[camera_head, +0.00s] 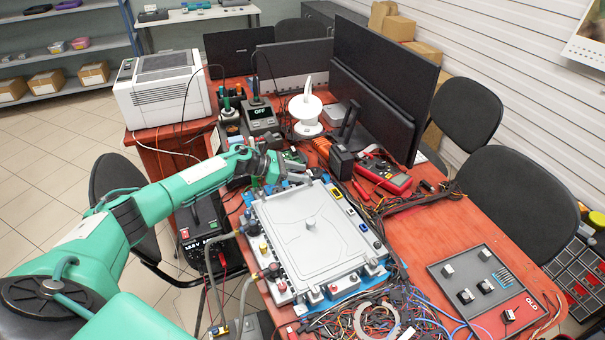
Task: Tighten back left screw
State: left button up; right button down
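A grey metal cover plate (300,262) with a round knob in its middle lies on a blue-edged unit on the red table. The back left screw is too small to make out. My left arm reaches in from the left, and my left gripper (270,168) is above the unit's back left corner area, beside a silver fitting. Its fingers are small and merge with the clutter behind, so I cannot tell if they are open or hold a tool. My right gripper is out of view.
Dark monitors (375,90), a soldering station (259,112) and a white round-topped device (305,108) stand behind the unit. A red multimeter (384,173) lies to its back right. Tangled wires (385,315) lie in front.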

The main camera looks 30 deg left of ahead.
pick_arm(q)
jog(key=b+v, duration=0.2)
jog(key=v, duration=1)
jog(key=shift+r, duration=0.25)
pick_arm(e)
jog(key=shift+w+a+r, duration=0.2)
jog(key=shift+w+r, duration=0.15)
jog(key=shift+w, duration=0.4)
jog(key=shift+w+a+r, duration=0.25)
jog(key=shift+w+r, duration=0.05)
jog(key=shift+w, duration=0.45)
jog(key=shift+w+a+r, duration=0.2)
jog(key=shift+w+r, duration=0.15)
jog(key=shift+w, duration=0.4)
pick_arm(q)
jog(key=shift+a, duration=0.1)
